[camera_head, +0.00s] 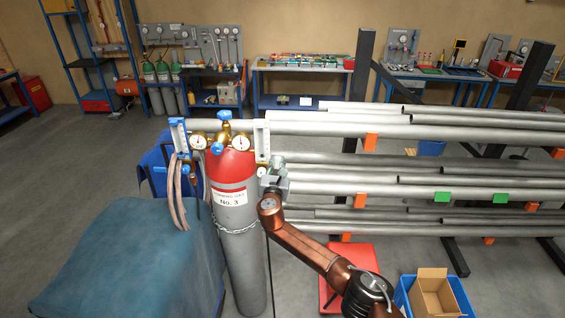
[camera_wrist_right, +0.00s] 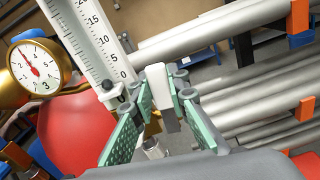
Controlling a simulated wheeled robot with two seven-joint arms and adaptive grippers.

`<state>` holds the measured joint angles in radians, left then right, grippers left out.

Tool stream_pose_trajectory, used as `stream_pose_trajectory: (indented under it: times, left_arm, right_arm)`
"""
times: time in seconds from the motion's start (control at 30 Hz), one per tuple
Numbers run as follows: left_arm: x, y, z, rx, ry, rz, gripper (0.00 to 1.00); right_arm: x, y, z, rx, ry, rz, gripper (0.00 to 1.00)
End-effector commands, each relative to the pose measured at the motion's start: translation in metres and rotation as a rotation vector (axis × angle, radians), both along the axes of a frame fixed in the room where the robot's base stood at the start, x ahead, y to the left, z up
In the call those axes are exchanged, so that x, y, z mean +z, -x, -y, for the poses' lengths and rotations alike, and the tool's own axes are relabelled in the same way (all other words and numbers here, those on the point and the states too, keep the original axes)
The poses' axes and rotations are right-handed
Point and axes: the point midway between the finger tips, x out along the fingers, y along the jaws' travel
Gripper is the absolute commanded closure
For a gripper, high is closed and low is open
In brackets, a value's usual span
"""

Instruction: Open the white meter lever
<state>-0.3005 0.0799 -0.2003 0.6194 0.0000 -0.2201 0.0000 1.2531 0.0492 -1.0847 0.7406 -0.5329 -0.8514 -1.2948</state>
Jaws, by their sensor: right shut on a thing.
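A grey gas cylinder with a red top (camera_head: 232,170), labelled No. 3, stands upright and chained. A white meter (camera_head: 262,141) with a clear scale is on the right side of its valve. The meter's graduated scale (camera_wrist_right: 93,40) fills the upper left of the right wrist view. The white meter lever (camera_wrist_right: 157,84) shows below and right of the scale, between the green fingers of my right gripper (camera_wrist_right: 168,98). The right gripper (camera_head: 274,172) is shut on the lever. The lever is hidden in the head view. My left gripper is not in view.
A blue-framed meter (camera_head: 180,136) and round gauges (camera_head: 241,143) are close on the valve. Racked grey pipes (camera_head: 420,130) run to the right, near my right arm. A covered blue-grey box (camera_head: 120,260) is at lower left. An open cardboard box (camera_head: 433,292) is at lower right.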

Motion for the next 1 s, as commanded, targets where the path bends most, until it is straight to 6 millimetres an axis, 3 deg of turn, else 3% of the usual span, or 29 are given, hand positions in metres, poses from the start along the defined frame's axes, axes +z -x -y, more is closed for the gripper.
stream_pose_trajectory:
  times: [0.47,0.5,0.7,0.77,1.0]
  left_arm:
    - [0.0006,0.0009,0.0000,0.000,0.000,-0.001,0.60]
    - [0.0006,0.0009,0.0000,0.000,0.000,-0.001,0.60]
    - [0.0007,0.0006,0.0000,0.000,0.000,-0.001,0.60]
    - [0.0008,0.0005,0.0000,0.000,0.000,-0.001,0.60]
    - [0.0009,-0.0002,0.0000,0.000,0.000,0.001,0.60]
  right_arm:
    - [-0.0029,0.0009,-0.0029,0.005,0.013,-0.004,1.00]
    - [-0.0029,0.0009,-0.0029,0.005,0.013,-0.004,0.85]
    - [-0.0018,0.0006,-0.0018,0.002,0.013,-0.002,0.71]
    - [-0.0013,0.0004,-0.0017,0.002,0.013,-0.002,0.67]
    - [-0.0002,0.0004,-0.0017,0.003,0.013,0.000,0.67]
